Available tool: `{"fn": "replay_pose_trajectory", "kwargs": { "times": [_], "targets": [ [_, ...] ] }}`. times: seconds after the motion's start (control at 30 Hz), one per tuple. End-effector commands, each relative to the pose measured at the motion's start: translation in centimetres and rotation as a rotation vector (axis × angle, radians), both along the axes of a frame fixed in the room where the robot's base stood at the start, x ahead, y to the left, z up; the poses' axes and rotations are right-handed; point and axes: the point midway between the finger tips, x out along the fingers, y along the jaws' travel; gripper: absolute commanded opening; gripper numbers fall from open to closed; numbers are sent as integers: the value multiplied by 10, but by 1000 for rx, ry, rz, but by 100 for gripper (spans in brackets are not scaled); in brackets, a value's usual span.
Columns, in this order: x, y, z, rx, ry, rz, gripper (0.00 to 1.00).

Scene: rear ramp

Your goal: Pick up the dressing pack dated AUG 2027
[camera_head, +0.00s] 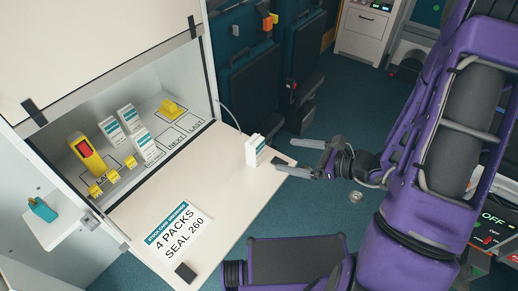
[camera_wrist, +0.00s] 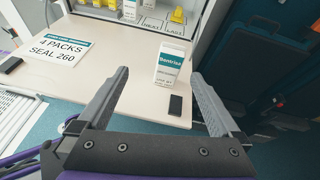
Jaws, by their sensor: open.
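A white dressing pack with a teal band (camera_head: 251,152) stands upright on the fold-down shelf (camera_head: 225,180), near its right end. It also shows in the wrist view (camera_wrist: 170,70), between and beyond my fingertips; its small print is too blurred to read a date. Several similar white and teal packs (camera_head: 128,118) stand in the open cabinet; their dates cannot be read either. My gripper (camera_head: 284,156) is open and empty, just right of the shelf pack, with its fingers pointing toward it. The fingers do not appear to touch the pack.
A card reading "4 PACKS SEAL 260" (camera_head: 172,231) lies on the shelf. Small dark blocks (camera_wrist: 175,104) sit at the shelf edge. The cabinet holds a yellow and red device (camera_head: 88,153), yellow tags (camera_head: 113,175) and a yellow item (camera_head: 172,107).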

Motion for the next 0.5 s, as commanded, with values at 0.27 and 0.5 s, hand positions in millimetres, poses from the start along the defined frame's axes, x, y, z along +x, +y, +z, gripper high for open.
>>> {"fn": "replay_pose_trajectory", "kwargs": {
  "times": [0.27,0.5],
  "targets": [
    [17,3,0,102,44,-129,100],
    [47,43,-16,99,43,-124,100]
  ]
}}
